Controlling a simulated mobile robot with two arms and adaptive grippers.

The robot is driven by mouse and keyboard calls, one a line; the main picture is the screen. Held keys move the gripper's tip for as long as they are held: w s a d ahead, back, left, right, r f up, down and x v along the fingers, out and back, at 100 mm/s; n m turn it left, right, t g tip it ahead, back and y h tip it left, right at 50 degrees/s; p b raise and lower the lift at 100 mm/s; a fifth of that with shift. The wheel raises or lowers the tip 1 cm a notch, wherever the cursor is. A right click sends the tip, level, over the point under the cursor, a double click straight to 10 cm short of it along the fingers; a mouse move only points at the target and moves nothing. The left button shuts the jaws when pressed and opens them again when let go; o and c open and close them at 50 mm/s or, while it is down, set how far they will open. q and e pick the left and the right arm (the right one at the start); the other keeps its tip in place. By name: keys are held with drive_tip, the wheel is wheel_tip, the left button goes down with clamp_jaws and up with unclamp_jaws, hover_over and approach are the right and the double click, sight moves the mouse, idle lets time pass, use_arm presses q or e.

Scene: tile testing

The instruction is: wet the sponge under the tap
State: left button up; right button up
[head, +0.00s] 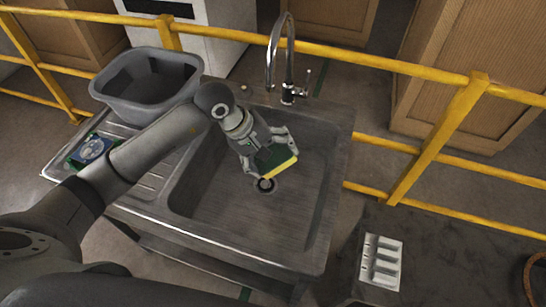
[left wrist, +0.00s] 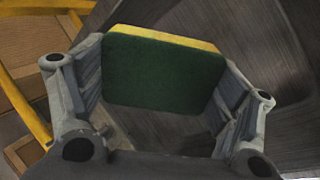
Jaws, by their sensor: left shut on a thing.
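My left gripper (head: 268,150) is shut on a green and yellow sponge (head: 272,161), inside the sink basin (head: 240,215). In the left wrist view the sponge (left wrist: 165,72) sits between both fingers, its dark green side facing the camera and a yellow edge on top. The chrome tap (head: 288,60) stands at the back rim of the sink, its curved spout above and behind the gripper. No water stream is visible. The drain (head: 265,185) shows just below the sponge. My right gripper is not in view.
A grey tub (head: 150,95) stands at the back of the drainboard (head: 150,182). A yellow railing (head: 400,68) runs behind the sink. A white slotted holder (head: 380,262) is on a dark surface at right.

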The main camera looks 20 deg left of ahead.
use_arm(q)
drive_tip(key=shift+w+a+f, duration=0.1)
drive_tip(key=shift+w+a, duration=0.1)
drive_tip(key=shift+w, duration=0.3)
drive_tip(key=w+a+f+b, duration=0.1)
drive_tip(key=w+a+b, duration=0.1)
drive_tip(key=w, duration=0.4)
drive_tip(key=w+a+f+b, duration=0.1)
drive_tip(key=w+a+b, duration=0.1)
drive_tip(key=w+b, duration=0.2)
drive_tip(key=shift+w+f, duration=0.3)
drive_tip(key=shift+w, duration=0.75)
drive_tip(key=shift+d, duration=0.1)
drive_tip(key=s+d, duration=0.2)
drive_tip(key=s, duration=0.5)
drive_tip(key=shift+s+d, duration=0.2)
drive_tip(key=shift+s, duration=0.15)
